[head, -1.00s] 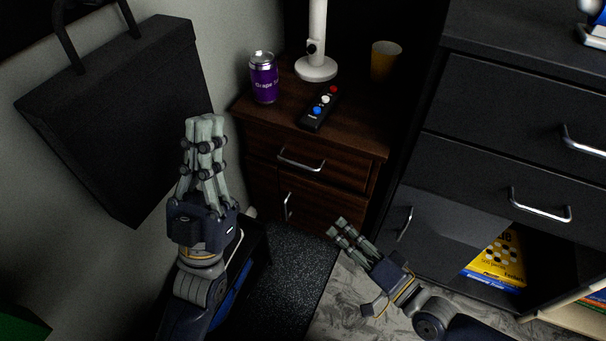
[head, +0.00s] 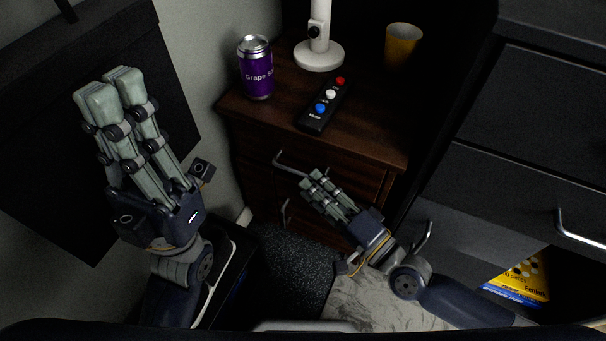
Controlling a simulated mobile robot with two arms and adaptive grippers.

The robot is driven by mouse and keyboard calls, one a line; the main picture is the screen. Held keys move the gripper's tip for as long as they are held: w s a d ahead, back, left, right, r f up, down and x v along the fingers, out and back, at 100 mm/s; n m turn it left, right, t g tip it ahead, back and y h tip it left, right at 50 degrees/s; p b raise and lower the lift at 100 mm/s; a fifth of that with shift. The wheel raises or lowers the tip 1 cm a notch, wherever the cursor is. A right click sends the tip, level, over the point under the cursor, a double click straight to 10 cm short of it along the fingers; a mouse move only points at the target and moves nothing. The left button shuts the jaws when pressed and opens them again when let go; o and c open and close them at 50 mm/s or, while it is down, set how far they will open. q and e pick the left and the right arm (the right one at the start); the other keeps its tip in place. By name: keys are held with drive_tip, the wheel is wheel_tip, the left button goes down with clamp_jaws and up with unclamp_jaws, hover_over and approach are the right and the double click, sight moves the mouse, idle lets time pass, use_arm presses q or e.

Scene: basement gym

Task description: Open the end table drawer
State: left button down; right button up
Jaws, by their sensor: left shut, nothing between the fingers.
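The dark wooden end table (head: 285,98) stands in the back middle. Its drawer (head: 345,175) looks closed, and a silver bar handle (head: 290,164) shows on the front. My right gripper (head: 311,182) has its fingers together and empty. Its fingertips appear just below and right of the handle and cover part of the drawer front; whether they touch is not clear. My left gripper (head: 112,88) is shut and empty, raised at the left, away from the table. Below the drawer is a door with a vertical handle (head: 284,212), partly hidden by my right gripper.
A purple can (head: 257,75), a white lamp base (head: 319,56), a remote (head: 324,105) and a yellow cup (head: 402,46) stand on the table. A dark cabinet (head: 530,120) is close on the right.

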drive_tip(key=shift+x, duration=2.15)
clamp_jaws()
